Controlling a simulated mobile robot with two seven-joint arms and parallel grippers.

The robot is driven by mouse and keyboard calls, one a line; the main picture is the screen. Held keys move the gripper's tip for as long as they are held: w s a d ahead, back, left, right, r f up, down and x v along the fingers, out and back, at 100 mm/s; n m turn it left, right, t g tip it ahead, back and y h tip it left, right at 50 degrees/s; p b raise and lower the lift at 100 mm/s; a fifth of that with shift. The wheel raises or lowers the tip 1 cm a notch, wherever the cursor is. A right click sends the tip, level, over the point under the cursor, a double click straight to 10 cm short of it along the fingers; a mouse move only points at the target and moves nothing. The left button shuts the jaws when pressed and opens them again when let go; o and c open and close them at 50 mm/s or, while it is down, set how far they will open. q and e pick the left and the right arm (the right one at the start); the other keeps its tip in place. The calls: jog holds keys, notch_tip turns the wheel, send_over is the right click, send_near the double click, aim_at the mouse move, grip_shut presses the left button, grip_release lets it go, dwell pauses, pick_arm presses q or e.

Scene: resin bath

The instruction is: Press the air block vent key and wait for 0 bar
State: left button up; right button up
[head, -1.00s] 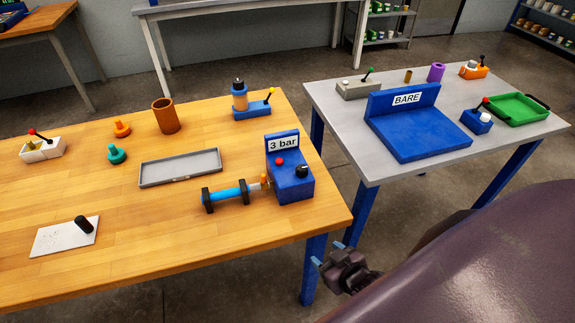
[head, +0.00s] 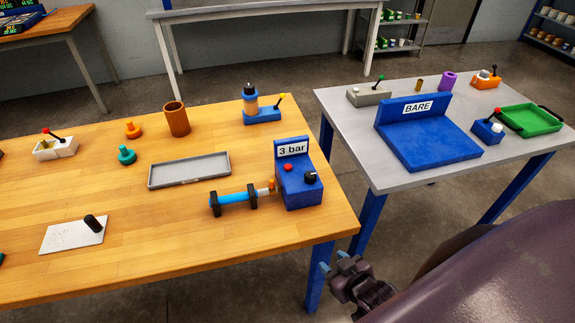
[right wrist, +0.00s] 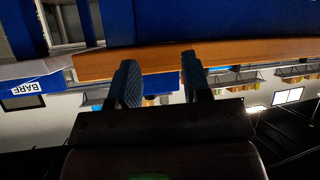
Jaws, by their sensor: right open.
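The blue air block (head: 297,190) stands near the right end of the wooden table, its sign reading "3 bar". A red key (head: 288,167) and a black knob (head: 310,177) sit on it. A blue cylinder on black stands (head: 233,199) lies to its left, joined by an orange and brass fitting (head: 268,188). My right gripper (head: 334,268) is open and empty, below and in front of the table's right edge, apart from the air block. In the right wrist view its two fingers (right wrist: 162,80) are apart with nothing between. My left gripper is out of view.
The wooden table (head: 190,240) also holds a grey tray (head: 188,170), a brown cup (head: 177,119) and a white plate with a black peg (head: 72,235). A grey table (head: 400,182) with a blue stand marked "BARE" (head: 430,140) is to the right, across a gap.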

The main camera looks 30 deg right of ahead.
grip_shut()
dwell(1.4)
